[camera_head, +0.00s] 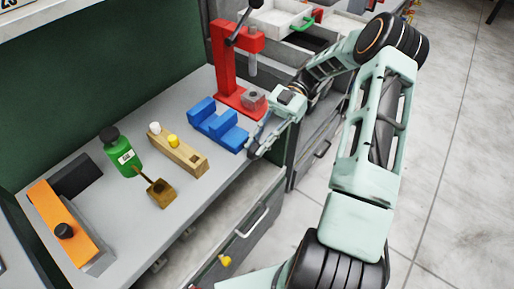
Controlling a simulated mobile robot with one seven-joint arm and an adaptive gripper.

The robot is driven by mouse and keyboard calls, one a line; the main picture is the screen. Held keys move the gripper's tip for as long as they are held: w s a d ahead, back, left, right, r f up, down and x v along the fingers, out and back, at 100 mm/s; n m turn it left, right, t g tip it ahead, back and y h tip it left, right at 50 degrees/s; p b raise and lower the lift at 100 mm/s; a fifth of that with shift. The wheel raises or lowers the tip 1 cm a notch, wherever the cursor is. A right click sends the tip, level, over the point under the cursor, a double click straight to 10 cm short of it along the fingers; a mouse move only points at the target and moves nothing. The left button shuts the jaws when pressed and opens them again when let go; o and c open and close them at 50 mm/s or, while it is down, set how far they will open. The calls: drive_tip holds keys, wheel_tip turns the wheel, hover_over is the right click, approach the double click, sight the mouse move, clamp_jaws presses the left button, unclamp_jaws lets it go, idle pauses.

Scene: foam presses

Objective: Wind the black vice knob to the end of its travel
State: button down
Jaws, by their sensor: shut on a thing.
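The blue vice (217,124) stands on the grey bench, left of my gripper. Its stepped blue jaws show clearly. My gripper (256,147) is at the vice's right-hand end, near the bench's front edge, with its fingers pointing down and left. It is shut on the black vice knob, which is mostly hidden by the fingers, so its turn cannot be read. The gap between the vice jaws is small in this view and hard to judge.
A red press (228,75) stands behind the vice.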

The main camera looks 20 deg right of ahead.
drive_tip(key=shift+d+f+g+y+b, duration=0.1)
drive_tip(key=shift+f+g+y+b, duration=0.1)
drive_tip(key=shift+g+y+b, duration=0.3)
drive_tip(key=shift+r+y, duration=0.1)
drive_tip(key=shift+y, duration=0.2)
drive_tip(key=c, duration=2.1)
unclamp_jaws()
wheel_tip(320, 180, up, 10)
